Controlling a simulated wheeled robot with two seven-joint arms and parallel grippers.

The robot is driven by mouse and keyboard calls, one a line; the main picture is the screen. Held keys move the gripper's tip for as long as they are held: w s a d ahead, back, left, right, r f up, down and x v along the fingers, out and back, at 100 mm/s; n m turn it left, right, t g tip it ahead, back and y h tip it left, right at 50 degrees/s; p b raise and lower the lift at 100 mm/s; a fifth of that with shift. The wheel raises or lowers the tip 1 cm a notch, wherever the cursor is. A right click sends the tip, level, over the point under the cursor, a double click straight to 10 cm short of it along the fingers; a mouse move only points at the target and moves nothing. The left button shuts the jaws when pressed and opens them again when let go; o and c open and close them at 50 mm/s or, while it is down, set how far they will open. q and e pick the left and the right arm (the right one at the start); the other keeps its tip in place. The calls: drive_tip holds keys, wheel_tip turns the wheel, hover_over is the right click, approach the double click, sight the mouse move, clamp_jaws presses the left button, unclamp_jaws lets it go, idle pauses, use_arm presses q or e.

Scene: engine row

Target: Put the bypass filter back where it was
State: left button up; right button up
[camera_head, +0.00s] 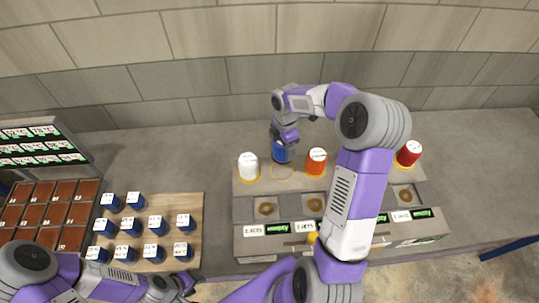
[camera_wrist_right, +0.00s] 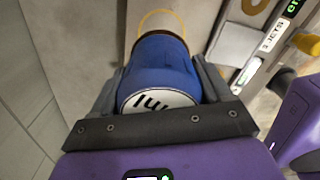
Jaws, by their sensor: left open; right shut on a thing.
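A blue filter (camera_head: 280,153) with a white labelled top is held in my right gripper (camera_head: 283,142), between a white filter and an orange filter. The right wrist view shows the blue filter (camera_wrist_right: 165,72) squeezed between the two fingers, its label only partly readable. An empty yellow ring (camera_head: 282,173) lies on the engine row's top just in front of the filter; the ring also shows in the right wrist view (camera_wrist_right: 162,12), beyond the filter's far end. I cannot tell whether the filter touches the surface. My left gripper (camera_head: 183,287) is open and empty at the bottom left.
A white filter (camera_head: 249,167), an orange filter (camera_head: 315,162) and a red filter (camera_head: 408,154) stand on the row. My right arm hides part of it. A wooden board (camera_head: 197,211) with several blue filters and a brown compartment tray (camera_head: 33,208) are at left.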

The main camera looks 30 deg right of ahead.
sight(284, 155)
drive_tip(key=shift+s+f, duration=0.15)
drive_tip(key=shift+f, duration=0.15)
wheel_tip(284, 155, down, 4)
drive_tip(key=shift+s+f, duration=0.1)
drive_tip(key=shift+f, duration=0.1)
wheel_tip(284, 155, down, 4)
drive_tip(key=shift+f+p, duration=0.2)
drive_tip(key=shift+p, duration=0.15)
drive_tip(key=shift+f, duration=0.2)
drive_tip(key=shift+f, duration=0.15)
drive_tip(key=o, duration=1.5)
drive_tip(key=shift+c, duration=0.2)
